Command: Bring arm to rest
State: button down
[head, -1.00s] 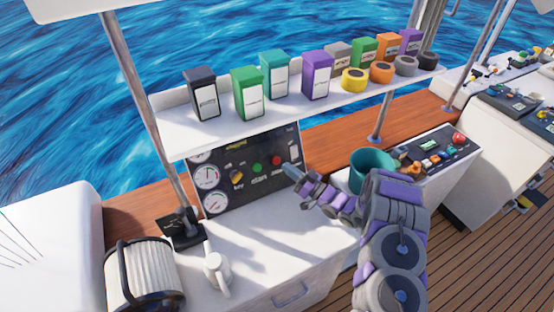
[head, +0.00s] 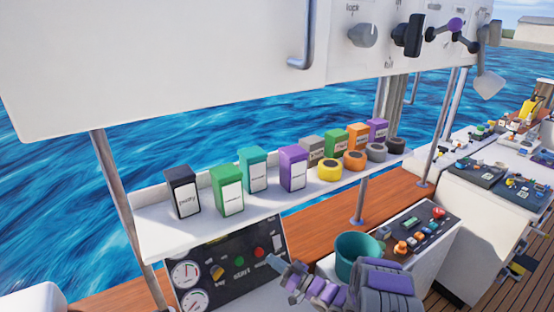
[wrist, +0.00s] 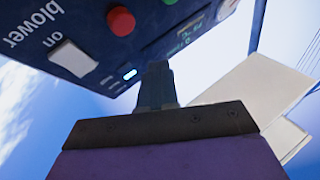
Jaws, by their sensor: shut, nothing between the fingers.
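My arm, purple and grey, reaches up from the bottom of the head view. My gripper (head: 274,262) is shut and empty, in front of the right part of the dark engine panel (head: 215,268). The panel has gauges, a key switch, a green start button and a red button. In the wrist view my gripper (wrist: 157,75) points up with its fingers together, below a dark panel with a red button (wrist: 121,20) and a white switch (wrist: 72,58) marked blower and on. Whether the fingertips touch the panel cannot be told.
A teal bucket (head: 357,256) stands right beside my arm. Above the panel a white shelf (head: 160,226) holds several coloured cartons and tape-like rolls. A white overhead box (head: 170,60) with a handle and knobs hangs above. A control console (head: 425,230) is at the right.

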jog(key=w+d+r+m+t+h, duration=0.1)
jog(key=w+d+r+m+h, duration=0.1)
jog(key=w+d+r+h, duration=0.6)
jog(key=s+d+r+m+g+h, duration=0.2)
jog(key=s+d+r+h, duration=0.3)
jog(key=s, duration=0.4)
jog(key=s+d+r+m+g+h, duration=0.25)
jog(key=s+d+r+h, duration=0.2)
jog(key=s+d, duration=0.3)
jog(key=s+a+r+m+g, duration=0.1)
jog(key=s+g, duration=0.3)
jog(key=s, duration=1.6)
jog(key=s+a+r+m+g, duration=0.2)
jog(key=s+g, duration=0.3)
jog(key=s, duration=1.5)
jog(key=shift+s+a+r, duration=0.15)
jog(key=shift+s+r, duration=0.05)
jog(key=shift+r, duration=0.05)
jog(key=c, duration=1.9)
grip_release()
